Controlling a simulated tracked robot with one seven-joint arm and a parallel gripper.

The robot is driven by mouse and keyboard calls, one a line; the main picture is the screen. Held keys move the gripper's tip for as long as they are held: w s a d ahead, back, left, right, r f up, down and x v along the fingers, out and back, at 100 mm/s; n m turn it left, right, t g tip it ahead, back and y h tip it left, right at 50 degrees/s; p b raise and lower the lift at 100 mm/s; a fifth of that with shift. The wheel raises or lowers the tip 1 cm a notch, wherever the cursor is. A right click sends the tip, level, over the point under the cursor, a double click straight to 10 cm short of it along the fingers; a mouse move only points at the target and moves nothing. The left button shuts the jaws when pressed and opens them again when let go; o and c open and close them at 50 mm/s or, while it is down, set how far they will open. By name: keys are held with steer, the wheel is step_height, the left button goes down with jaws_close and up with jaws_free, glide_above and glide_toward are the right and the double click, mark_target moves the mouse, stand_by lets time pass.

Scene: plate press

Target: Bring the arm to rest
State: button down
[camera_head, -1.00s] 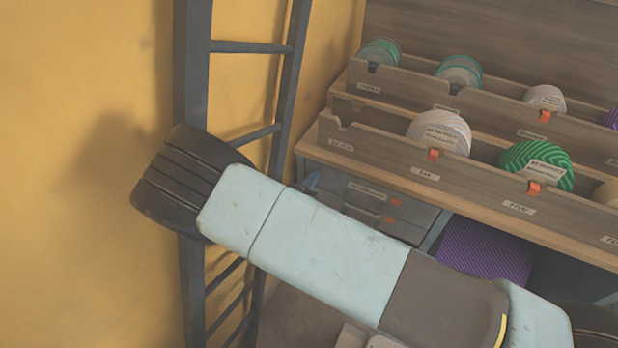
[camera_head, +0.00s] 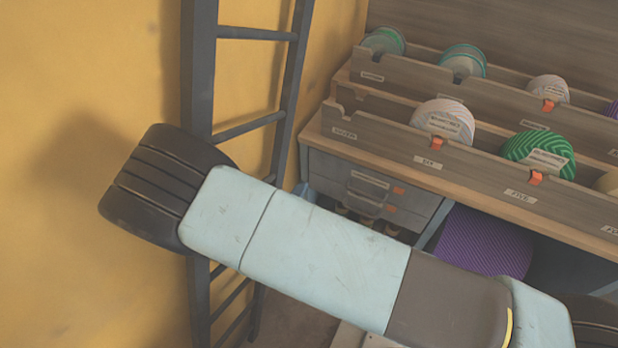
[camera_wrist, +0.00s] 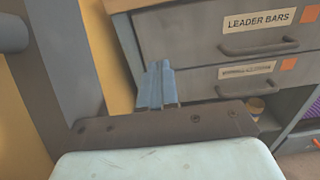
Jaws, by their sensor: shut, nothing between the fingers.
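My arm (camera_head: 300,262) stretches across the lower part of the head view, its light blue links running from lower right up to a black ribbed joint at the left. My gripper (camera_wrist: 159,68) shows in the wrist view as two blue fingers, shut together and empty. The fingers are in front of the grey drawer unit, by its left edge; whether they touch it I cannot tell. In the head view a small blue piece of the gripper shows just past the arm; the arm hides the rest.
A dark ladder (camera_head: 200,75) stands against the yellow wall (camera_head: 80,60), close behind my arm's joint. A wooden rack (camera_head: 400,140) holds several spools above drawers, including one labelled LEADER BARS (camera_wrist: 225,35). A purple ribbed roll (camera_head: 480,240) sits under the bench.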

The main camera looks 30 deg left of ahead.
steer(key=shift+s, duration=2.2)
steer(key=w+d+r+m+g+h, duration=0.3)
steer(key=w+d+r+m, duration=0.2)
steer(key=d+r, duration=0.1)
steer(key=w+d+r+m+g+h, duration=0.3)
steer(key=w+d+r+m, duration=0.2)
steer(key=r, duration=0.3)
steer(key=w+d+r+m+g+h, duration=0.3)
steer(key=w+d+r+m, duration=0.2)
steer(key=d+r, duration=0.2)
steer(key=shift+w+d+g+h, duration=0.15)
steer(key=shift+d+g+h, duration=0.2)
steer(key=shift+d, duration=0.2)
steer(key=d+r+m+g+y, duration=0.2)
steer(key=d+r+m+g, duration=0.15)
steer(key=d+r, duration=0.35)
steer(key=d+r+m+g+y, duration=0.1)
steer(key=d+r+m+g, duration=0.3)
steer(key=d, duration=0.6)
steer(key=s+d+r+m+t+y, duration=0.4)
steer(key=s+d+r+m+y, duration=0.2)
steer(key=s+d+r+m, duration=0.7)
step_height(320, 180, up, 3)
steer(key=s+d, duration=0.2)
steer(key=shift+s+d+f+t+y, duration=0.2)
steer(key=shift+d+t+y, duration=0.1)
steer(key=shift+t+y, duration=0.1)
